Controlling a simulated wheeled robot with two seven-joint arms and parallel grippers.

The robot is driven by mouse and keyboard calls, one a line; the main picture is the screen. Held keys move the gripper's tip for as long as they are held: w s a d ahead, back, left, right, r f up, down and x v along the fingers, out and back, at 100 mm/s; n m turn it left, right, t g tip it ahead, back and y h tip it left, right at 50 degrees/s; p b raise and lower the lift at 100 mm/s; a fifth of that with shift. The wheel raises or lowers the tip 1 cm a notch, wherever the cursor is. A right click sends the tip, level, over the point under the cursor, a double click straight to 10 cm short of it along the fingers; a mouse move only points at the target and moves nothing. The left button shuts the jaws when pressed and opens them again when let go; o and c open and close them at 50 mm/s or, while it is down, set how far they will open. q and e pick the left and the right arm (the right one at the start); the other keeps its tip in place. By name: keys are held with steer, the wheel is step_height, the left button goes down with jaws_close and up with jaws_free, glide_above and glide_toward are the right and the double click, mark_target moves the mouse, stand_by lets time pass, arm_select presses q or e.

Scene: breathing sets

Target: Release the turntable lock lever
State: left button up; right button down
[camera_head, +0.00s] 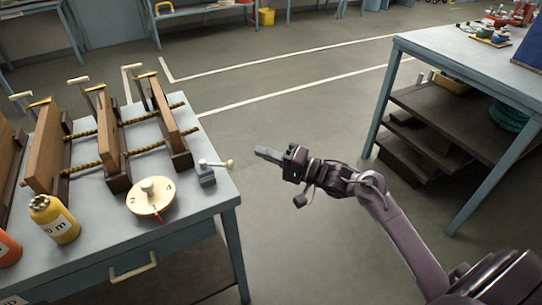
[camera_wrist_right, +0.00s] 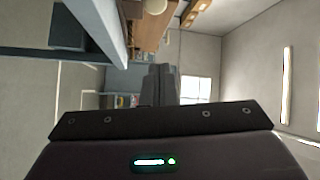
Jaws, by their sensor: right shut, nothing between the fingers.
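A small lever (camera_head: 222,164) with a pale ball knob sticks out to the right from a grey-blue block (camera_head: 206,176) at the right edge of the left workbench. A round brass dial (camera_head: 143,203) with a raised knob and a red mark sits on the bench just left of it. My right gripper (camera_head: 268,154) is shut and empty. It is over the floor, right of the ball knob and apart from it, pointing left toward the bench. Its closed fingers (camera_wrist_right: 160,84) show in the right wrist view. My left gripper is not in view.
The left workbench (camera_head: 95,232) carries upright wooden boards on threaded rods, a yellow bottle (camera_head: 54,219) and an orange bottle (camera_head: 8,248). A second workbench (camera_head: 455,55) with shelves stands at right. The floor between them is clear.

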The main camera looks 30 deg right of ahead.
mark_target(217, 164)
steer(key=f+x, duration=0.1)
steer(key=x, duration=0.5)
steer(key=s+a+p, duration=0.2)
steer(key=s, duration=0.1)
steer(key=shift+s+f, duration=0.1)
steer(key=shift+s, duration=0.05)
